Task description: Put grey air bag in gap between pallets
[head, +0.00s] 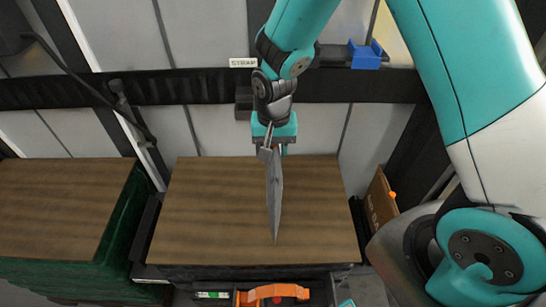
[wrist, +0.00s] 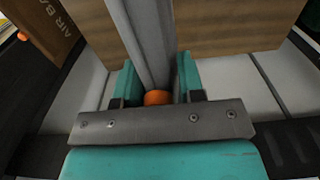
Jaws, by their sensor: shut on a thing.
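My gripper (head: 275,148) is shut on the grey air bag (head: 275,200), which hangs thin and nearly edge-on below it. In the wrist view the bag (wrist: 145,30) runs between the two teal fingers, with an orange round part (wrist: 157,97) at the grip. The bag appears in front of the middle brown-topped load (head: 190,225); whether it touches the top I cannot tell. A green-sided load with a brown top (head: 50,215) stands to the left. A narrow dark gap (head: 146,232) separates the two loads, to the left of the bag.
A brown box (head: 381,205) stands right of the middle load; its lettering shows partly in the wrist view (wrist: 45,28). An orange tool (head: 275,293) lies in front. The middle load's top looks clear.

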